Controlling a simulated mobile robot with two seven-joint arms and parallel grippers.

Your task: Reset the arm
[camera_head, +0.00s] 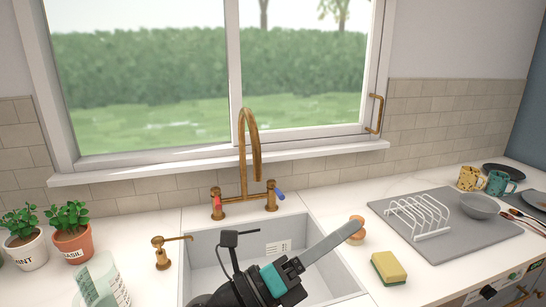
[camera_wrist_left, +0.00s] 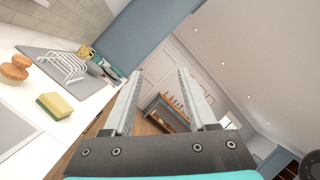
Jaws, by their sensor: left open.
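My left gripper (camera_head: 353,228) reaches over the sink from the bottom of the head view, its fingers pointing up and to the right. The fingers overlap edge-on there and cover part of a round brown-wooded brush (camera_head: 357,236) at the sink's right side. In the left wrist view the two fingers of my left gripper (camera_wrist_left: 160,74) stand apart with nothing between them. Beyond them show the room, a wall and a low shelf (camera_wrist_left: 167,112). My right gripper is in neither view.
The sink (camera_head: 205,260) lies below the brass tap (camera_head: 248,150). A sponge (camera_head: 388,268) is on the counter to its right. A grey mat (camera_head: 480,236) holds a white dish rack (camera_head: 418,216) and a bowl (camera_head: 479,206). Potted herbs (camera_head: 72,232) and a soap dispenser (camera_head: 162,253) stand left.

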